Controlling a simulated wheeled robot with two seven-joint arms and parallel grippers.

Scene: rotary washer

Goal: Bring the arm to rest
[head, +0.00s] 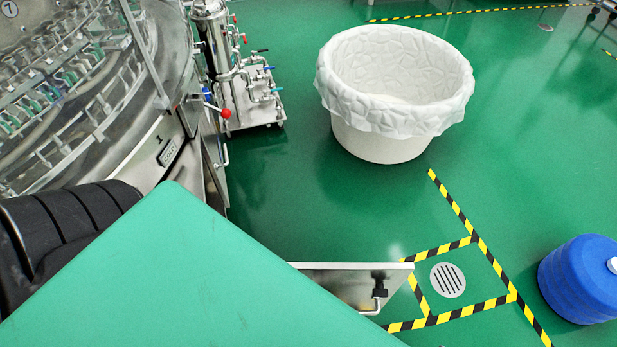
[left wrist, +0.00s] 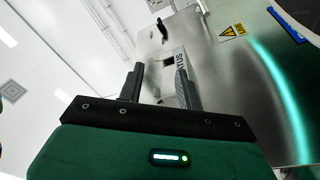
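My left gripper (left wrist: 158,86) shows in the left wrist view with its two black fingers apart and nothing between them. Beyond the fingers is a brushed steel panel (left wrist: 215,75) with a yellow warning label (left wrist: 232,31); the gap to it is hard to judge. In the head view, neither gripper shows. A black ribbed part of my arm and a large green part in the foreground cover the lower left. The rotary washer (head: 165,150), steel with clear covers over racks, stands at the upper left.
A white-lined round bin (head: 385,145) stands on the open green floor. A steel cart with a cylinder (head: 225,60) is beside the washer. A steel ledge (head: 345,285) juts out near a floor drain (head: 448,280) framed by striped tape. A blue drum (head: 580,280) is at right.

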